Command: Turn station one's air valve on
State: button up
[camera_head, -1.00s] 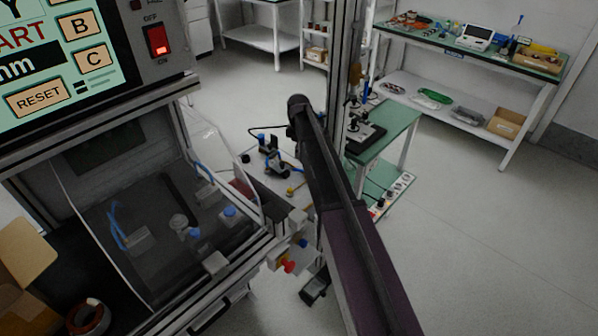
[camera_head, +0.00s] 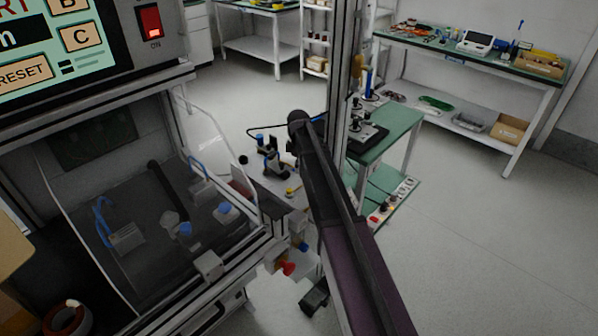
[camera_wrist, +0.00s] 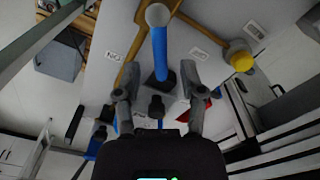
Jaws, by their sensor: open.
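In the wrist view my gripper (camera_wrist: 160,101) is open, its two grey fingers apart with nothing held between them. Ahead of it is a blue lever-like bar (camera_wrist: 159,50) with a pale ball end, rising from a dark mount; whether it is the air valve's handle I cannot tell. Its lower end appears between or just beyond the fingertips; contact is not clear. A yellow knob (camera_wrist: 241,60) is to the right on the same pale panel. In the head view a yellow knob (camera_head: 291,192) shows left of my arm; I cannot make out the fingers there.
The machine enclosure (camera_head: 190,262) with a clear cover stands at left, below a control panel with a lit red switch (camera_head: 150,21). A metal upright (camera_head: 343,70) stands beside my arm. A green-topped table (camera_head: 398,122) is behind it. The floor at right is clear.

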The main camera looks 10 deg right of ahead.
jog(key=shift+f, duration=0.4)
grip_shut()
dwell(0.4)
jog(key=shift+w+d+m, duration=0.2)
jog(key=shift+w+m, duration=0.15)
jog(key=shift+m, duration=0.55)
jog(key=shift+w+d+m, duration=0.15)
jog(key=shift+w+m, duration=0.15)
jog(key=shift+m, duration=0.6)
jog(key=shift+w+d+m, duration=0.2)
jog(key=shift+m, duration=0.55)
jog(key=shift+w+d+m, duration=0.15)
jog(key=shift+d+m, duration=0.05)
jog(key=shift+m, duration=0.55)
